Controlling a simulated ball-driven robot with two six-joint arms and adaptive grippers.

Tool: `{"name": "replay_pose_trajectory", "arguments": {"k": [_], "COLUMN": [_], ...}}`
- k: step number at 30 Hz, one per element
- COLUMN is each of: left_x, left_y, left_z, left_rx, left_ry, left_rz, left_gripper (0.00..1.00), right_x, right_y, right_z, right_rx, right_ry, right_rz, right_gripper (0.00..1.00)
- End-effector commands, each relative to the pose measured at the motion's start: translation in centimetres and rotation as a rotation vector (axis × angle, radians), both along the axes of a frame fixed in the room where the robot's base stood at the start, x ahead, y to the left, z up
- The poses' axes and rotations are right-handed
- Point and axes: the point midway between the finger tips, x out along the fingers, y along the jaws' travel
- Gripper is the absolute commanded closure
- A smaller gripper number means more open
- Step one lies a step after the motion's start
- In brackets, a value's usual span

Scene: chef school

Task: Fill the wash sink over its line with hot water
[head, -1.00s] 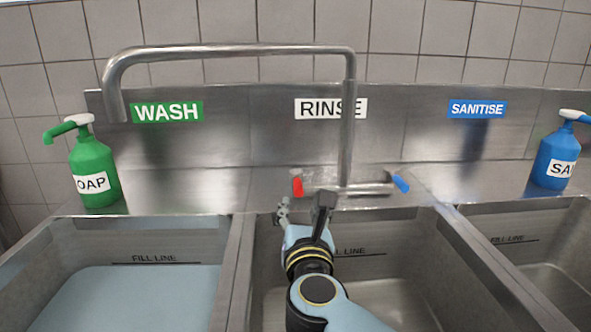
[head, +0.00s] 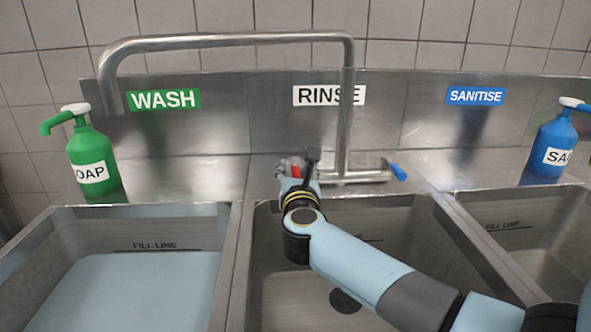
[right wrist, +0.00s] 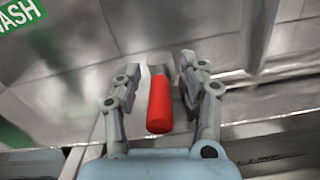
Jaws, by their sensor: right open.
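The wash sink (head: 45,232) at the left holds pale blue water (head: 150,290); its surface lies below the fill line (head: 141,247) on the back wall. The faucet (head: 345,120) stands behind the middle sink and its spout (head: 110,95) hangs over the wash sink. No stream shows at the spout. The red tap handle (right wrist: 160,104) lies between the spread fingers of my right gripper (right wrist: 158,88), with gaps on both sides. In the head view the right gripper (head: 298,165) partly hides it. The blue tap handle (head: 398,172) is uncovered. My left gripper is out of view.
The rinse sink (head: 420,215) is in the middle and the sanitise sink (head: 535,285) at the right. A green soap bottle (head: 85,147) stands on the left ledge, and a blue sanitiser bottle (head: 553,150) on the right.

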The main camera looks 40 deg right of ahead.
Motion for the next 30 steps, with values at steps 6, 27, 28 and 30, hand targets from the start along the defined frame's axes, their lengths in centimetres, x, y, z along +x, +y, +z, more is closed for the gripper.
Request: {"name": "replay_pose_trajectory", "arguments": {"k": [6,27,28,30], "left_x": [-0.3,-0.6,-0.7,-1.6], "left_y": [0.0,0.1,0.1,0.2], "left_z": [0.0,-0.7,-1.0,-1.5], "left_rx": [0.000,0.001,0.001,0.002], "left_ry": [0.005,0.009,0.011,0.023], "left_rz": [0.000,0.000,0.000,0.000], "left_gripper": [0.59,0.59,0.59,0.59], "right_x": [0.0,0.2,0.3,-0.1], "right_y": [0.0,0.3,0.4,1.3], "right_z": [0.0,-0.2,-0.2,-0.4], "right_rx": [0.000,0.003,0.004,0.006], "right_ry": [0.000,-0.004,-0.005,-0.002], "right_rz": [0.000,-0.047,-0.072,-0.120], "right_gripper": [0.80,1.00,1.00,1.00]}}
